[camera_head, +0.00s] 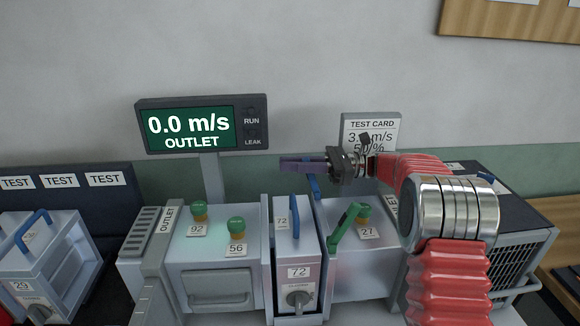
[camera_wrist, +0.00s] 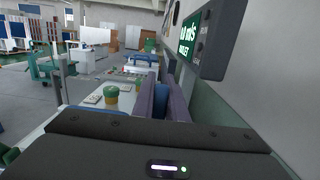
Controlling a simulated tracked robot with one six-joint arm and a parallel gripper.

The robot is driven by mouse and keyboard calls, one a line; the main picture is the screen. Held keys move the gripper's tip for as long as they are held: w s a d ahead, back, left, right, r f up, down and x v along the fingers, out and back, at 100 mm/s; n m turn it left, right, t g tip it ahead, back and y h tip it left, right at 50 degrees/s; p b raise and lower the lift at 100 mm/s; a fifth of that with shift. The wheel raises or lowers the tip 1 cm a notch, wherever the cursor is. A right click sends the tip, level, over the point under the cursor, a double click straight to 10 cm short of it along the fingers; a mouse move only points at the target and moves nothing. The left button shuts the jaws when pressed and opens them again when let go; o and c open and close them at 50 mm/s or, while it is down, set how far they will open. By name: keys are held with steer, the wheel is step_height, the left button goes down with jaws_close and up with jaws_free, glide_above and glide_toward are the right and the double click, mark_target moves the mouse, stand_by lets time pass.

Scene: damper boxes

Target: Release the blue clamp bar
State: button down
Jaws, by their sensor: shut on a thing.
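The blue clamp bar (camera_head: 314,186) stands at the back of the damper unit, just behind the narrow box marked 72 (camera_head: 298,272). My gripper (camera_head: 290,163) reaches in from the right, with its purple fingers level above the box and at the bar's upper end. In the wrist view a blue strip (camera_wrist: 161,100) shows between the two purple fingers, and the gripper is shut on it. The fingers hide the bar's top in the head view.
A green lever (camera_head: 345,225) stands tilted right of the box, whose blue handle (camera_head: 295,215) rises on top. The outlet display (camera_head: 202,125) reads 0.0 m/s. A test card (camera_head: 371,130) stands behind my gripper.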

steer(key=shift+w+d+r+y, duration=0.1)
steer(key=shift+d+r+y, duration=0.2)
steer(key=shift+d+y, duration=0.25)
steer(key=shift+w+d+r+y, duration=0.1)
steer(key=shift+d+r+y, duration=0.15)
steer(key=shift+d+y, duration=0.25)
steer(key=shift+a, duration=0.1)
steer(key=c, duration=1.8)
jaws_free()
steer(key=shift+o, duration=0.2)
step_height(320, 180, up, 10)
steer(key=shift+f, duration=0.1)
steer(key=shift+c, duration=0.2)
